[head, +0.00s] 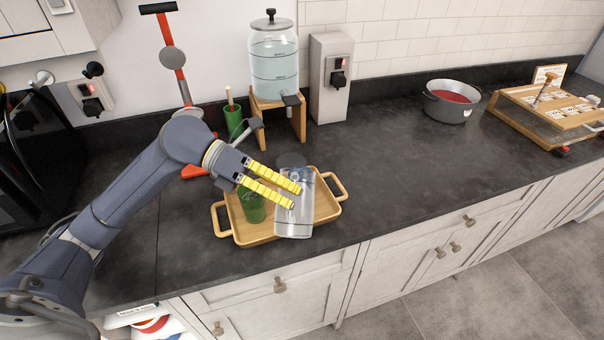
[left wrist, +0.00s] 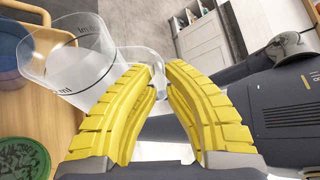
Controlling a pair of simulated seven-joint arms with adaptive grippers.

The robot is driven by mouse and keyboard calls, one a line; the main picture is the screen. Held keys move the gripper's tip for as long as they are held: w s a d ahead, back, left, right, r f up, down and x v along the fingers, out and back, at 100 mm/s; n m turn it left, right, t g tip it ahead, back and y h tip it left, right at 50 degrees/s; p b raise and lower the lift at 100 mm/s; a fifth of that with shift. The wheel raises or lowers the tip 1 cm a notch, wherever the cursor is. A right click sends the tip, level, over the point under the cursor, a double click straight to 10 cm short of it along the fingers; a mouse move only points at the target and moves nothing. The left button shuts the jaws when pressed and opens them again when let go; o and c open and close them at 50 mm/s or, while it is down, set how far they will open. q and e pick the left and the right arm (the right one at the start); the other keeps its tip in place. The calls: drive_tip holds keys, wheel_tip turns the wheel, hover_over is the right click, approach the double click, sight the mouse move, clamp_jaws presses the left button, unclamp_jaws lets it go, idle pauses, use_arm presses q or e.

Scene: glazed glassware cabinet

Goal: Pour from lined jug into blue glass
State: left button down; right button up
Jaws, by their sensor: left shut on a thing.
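The lined jug (head: 296,221) is clear with dark measuring marks. It is over the right part of the wooden tray (head: 329,211) in the head view. My left gripper (head: 296,197) is shut on the jug, its yellow fingers at the handle side. In the left wrist view the jug (left wrist: 78,62) looks tilted, with its handle between the fingers (left wrist: 166,85). I cannot tell whether liquid is leaving the jug.
A green glass (head: 252,204) stands on the tray left of the jug. A water dispenser (head: 274,65) on a wooden stand and a green cup (head: 233,121) are behind. A grey pot (head: 450,102) and a wooden rack (head: 545,112) are right; the counter between is clear.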

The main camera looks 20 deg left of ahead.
use_arm(q)
drive_tip(key=shift+w+r+g, duration=0.1)
drive_tip(key=shift+w+g, duration=0.05)
drive_tip(key=shift+g, duration=0.15)
drive_tip(key=shift+w+a+r+n+g+b, duration=0.1)
drive_tip(key=shift+w+r+n+g+b, duration=0.15)
drive_tip(key=shift+r+n+b, duration=0.2)
drive_tip(key=shift+w+a+r+n+g+b, duration=0.1)
drive_tip(key=shift+w+r+n+g+b, duration=0.05)
drive_tip(key=shift+w+r+n+b, duration=0.25)
idle(1.8)
